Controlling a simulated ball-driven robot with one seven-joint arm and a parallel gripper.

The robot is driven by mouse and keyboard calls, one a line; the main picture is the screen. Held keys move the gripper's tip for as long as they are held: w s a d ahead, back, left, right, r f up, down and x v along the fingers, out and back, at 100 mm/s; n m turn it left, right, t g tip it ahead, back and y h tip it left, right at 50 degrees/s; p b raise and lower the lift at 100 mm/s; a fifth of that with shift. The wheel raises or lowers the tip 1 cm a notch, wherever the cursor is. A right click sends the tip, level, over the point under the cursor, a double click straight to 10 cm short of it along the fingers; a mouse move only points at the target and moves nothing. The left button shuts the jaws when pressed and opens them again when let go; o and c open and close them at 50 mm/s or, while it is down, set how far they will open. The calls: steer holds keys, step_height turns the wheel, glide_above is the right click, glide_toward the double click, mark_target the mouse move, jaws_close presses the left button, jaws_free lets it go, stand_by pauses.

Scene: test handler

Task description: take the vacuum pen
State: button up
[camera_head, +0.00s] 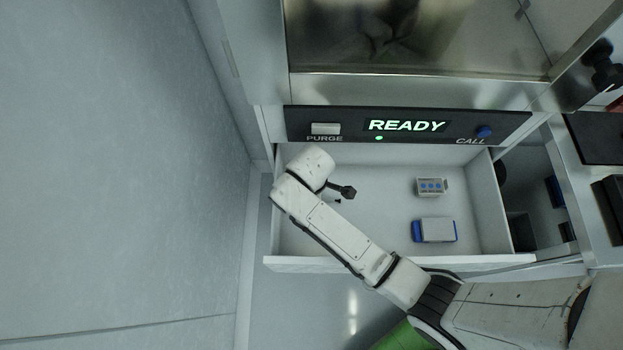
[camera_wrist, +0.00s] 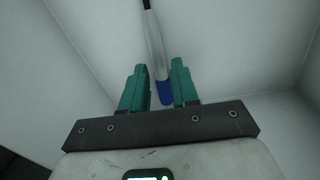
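The vacuum pen (camera_wrist: 155,42) shows in the wrist view, with a pale slim shaft, a dark far tip and a blue near end. It lies over the pale drawer floor. My gripper (camera_wrist: 160,70) has two green fingers, spread apart. The pen's blue end shows in the gap between them, with space on both sides; I cannot tell how far below the fingertips it is. In the head view my arm reaches into the left part of the open drawer (camera_head: 385,205) and hides the fingers and most or all of the pen.
A small grey box with blue dots (camera_head: 431,187) and a grey-and-blue block (camera_head: 435,230) lie in the drawer's right part. Above the drawer is a dark panel (camera_head: 350,124) reading READY, with a white PURGE button (camera_head: 325,129) and a blue CALL button (camera_head: 484,132). Drawer walls surround my gripper.

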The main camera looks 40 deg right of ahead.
steer(key=shift+w+f, duration=0.1)
steer(key=shift+f, duration=0.55)
steer(key=shift+c, duration=0.3)
jaws_close()
steer(key=shift+r, duration=0.1)
